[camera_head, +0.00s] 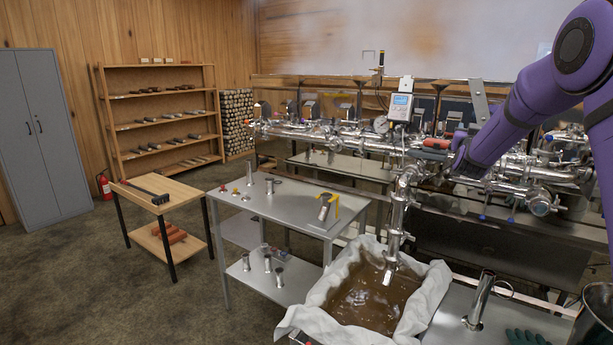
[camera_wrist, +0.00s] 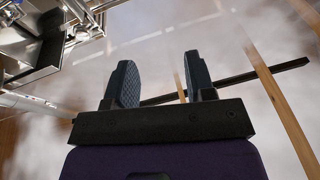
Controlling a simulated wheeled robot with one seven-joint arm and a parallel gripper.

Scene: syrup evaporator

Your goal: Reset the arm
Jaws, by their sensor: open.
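My purple arm reaches in from the right in the head view, in front of the steel pipework. My gripper (camera_wrist: 162,85) shows in the wrist view with its two dark ridged fingers apart and nothing between them. In the head view my gripper's fingers are small and hard to make out against the pipes near the red-handled valve (camera_head: 437,143). Whether they touch anything there cannot be told. The wrist view looks past the fingers at a blurred pale surface.
A steel pipe line (camera_head: 340,137) runs across the evaporator. Below it, a cloth-lined tub (camera_head: 437,290) holds brown liquid. A steel table (camera_head: 235,200) with small fittings and a wooden table (camera_head: 185,183) stand left. Shelves (camera_head: 103,110) and a grey cabinet (camera_head: 35,150) line the wall.

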